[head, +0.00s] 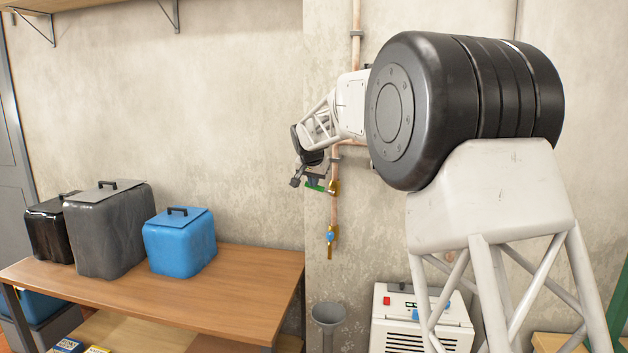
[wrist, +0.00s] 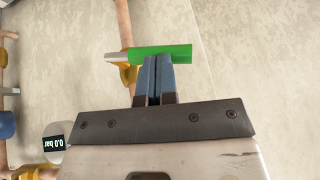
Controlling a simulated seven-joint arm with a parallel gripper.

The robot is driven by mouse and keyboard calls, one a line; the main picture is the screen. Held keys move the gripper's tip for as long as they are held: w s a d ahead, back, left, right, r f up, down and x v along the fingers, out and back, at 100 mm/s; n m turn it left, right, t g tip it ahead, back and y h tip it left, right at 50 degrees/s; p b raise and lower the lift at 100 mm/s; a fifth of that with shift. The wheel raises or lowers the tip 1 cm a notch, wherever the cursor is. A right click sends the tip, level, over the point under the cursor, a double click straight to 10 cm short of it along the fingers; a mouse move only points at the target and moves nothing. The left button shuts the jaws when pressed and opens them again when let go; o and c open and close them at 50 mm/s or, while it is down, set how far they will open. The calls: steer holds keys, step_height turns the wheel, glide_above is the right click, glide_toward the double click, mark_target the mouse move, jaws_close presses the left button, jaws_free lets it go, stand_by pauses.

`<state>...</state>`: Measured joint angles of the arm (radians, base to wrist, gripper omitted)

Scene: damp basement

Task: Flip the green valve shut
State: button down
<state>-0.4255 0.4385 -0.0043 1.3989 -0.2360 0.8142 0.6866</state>
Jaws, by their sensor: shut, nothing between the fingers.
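The green valve's lever (wrist: 165,52) sticks out sideways from its brass body (wrist: 128,72), across the copper pipe (wrist: 124,22). In the head view the lever (head: 315,187) points left from the brass body (head: 334,188) on the upright pipe. My gripper (wrist: 157,62) is shut with nothing between its fingers. Its fingertips are at the middle of the lever's near edge in the wrist view; whether they touch it is unclear. In the head view my gripper (head: 299,177) is just left of the valve and partly covers the lever.
A blue-handled valve (head: 330,236) sits lower on the pipe. A gauge reading 0.0 bar (wrist: 57,143) shows in the wrist view. Below are a grey funnel (head: 328,314) and a white machine (head: 390,325). A wooden table (head: 255,278) with lidded bins stands left.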

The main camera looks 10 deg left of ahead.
steer(key=shift+a+f, duration=0.1)
steer(key=shift+a+f+n+h, duration=0.15)
steer(key=shift+a+f+h, duration=0.1)
steer(key=shift+f+h, duration=0.25)
steer(key=shift+a+f+n+h, duration=0.2)
steer(key=shift+f+h, duration=0.15)
steer(key=shift+h, duration=0.25)
steer(key=shift+r, duration=0.2)
steer(key=shift+r, duration=0.6)
steer(key=shift+s+r, duration=0.1)
steer(key=shift+r, duration=0.05)
